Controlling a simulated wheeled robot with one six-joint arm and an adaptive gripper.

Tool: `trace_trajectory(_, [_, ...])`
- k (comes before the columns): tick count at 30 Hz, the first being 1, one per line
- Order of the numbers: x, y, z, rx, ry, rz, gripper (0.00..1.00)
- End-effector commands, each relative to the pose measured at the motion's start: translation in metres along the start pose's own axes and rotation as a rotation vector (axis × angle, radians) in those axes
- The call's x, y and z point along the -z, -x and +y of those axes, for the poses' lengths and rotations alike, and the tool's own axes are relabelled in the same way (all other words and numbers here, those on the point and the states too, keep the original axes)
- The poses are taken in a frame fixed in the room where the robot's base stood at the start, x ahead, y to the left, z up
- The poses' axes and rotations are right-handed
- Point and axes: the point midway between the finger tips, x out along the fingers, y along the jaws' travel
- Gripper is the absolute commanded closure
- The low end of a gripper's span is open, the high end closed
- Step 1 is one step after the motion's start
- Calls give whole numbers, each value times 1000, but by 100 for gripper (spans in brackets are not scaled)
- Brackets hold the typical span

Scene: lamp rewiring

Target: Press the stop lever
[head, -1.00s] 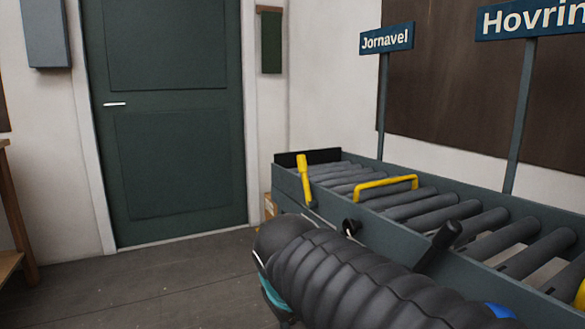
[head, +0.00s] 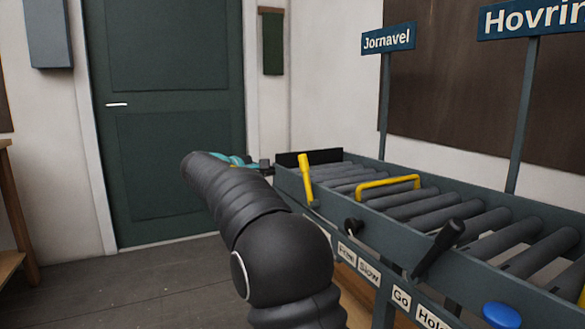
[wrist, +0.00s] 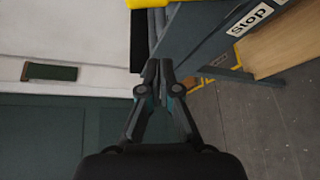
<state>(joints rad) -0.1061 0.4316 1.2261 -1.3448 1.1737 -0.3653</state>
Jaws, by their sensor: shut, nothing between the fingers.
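The stop lever is a yellow-handled lever (head: 306,178) standing nearly upright at the far left end of the roller conveyor (head: 345,205). My gripper (head: 264,165) is to the left of the lever in the head view, partly hidden behind my arm. In the wrist view my gripper (wrist: 158,72) is shut and empty, its tips apart from the yellow piece.
A yellow hoop (head: 388,184) spans the rollers. A blue button (head: 502,314) is at lower right. A green door (head: 175,120) stands behind; floor at left is clear.

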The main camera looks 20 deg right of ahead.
Motion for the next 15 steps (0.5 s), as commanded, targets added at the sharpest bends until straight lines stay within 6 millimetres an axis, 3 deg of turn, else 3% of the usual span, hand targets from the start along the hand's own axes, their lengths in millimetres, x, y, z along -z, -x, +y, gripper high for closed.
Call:
trace_trajectory(5, [10, -5, 7, -37, 26, -19, 100])
trace_trajectory(15, [10, -6, 7, -38, 27, -20, 100])
